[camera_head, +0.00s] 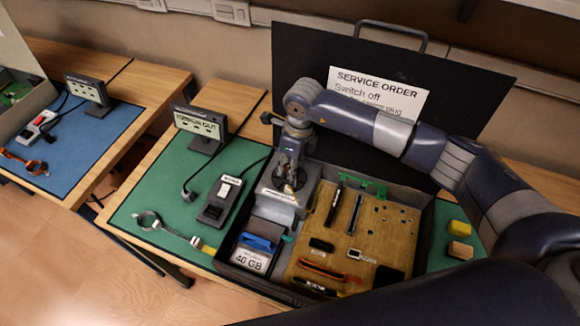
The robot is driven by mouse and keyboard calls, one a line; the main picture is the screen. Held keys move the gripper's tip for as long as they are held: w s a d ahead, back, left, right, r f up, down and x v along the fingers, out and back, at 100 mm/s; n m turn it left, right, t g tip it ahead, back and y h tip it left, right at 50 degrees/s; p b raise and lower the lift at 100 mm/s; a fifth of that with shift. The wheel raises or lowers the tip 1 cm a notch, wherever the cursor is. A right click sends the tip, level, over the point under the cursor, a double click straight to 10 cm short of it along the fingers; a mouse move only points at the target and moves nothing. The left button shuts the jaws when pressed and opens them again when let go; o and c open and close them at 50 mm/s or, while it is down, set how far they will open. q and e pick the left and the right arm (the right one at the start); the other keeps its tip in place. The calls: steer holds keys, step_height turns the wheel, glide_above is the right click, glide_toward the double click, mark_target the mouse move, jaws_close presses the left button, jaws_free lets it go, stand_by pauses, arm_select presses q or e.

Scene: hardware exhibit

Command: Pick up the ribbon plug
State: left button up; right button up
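My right arm comes in from the right, and its gripper (289,187) points down over the back left part of the open dark case (222,262). The gripper is small and dark here, so its fingers and anything between them cannot be made out. A grey block (268,206) is just below it; whether they touch is unclear. I cannot single out the ribbon plug with certainty. A grey looped strap (149,220) with a small pale end piece (196,242) lies on the green mat, left of the case. My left gripper is not in view.
The case holds a drive labelled 40 GB (250,260) and a tan board (325,240) with several small parts. A switch box (220,200) and a sign (201,124) stand on the green mat (150,190).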

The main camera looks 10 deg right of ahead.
jaws_close()
steer(key=shift+r, duration=0.15)
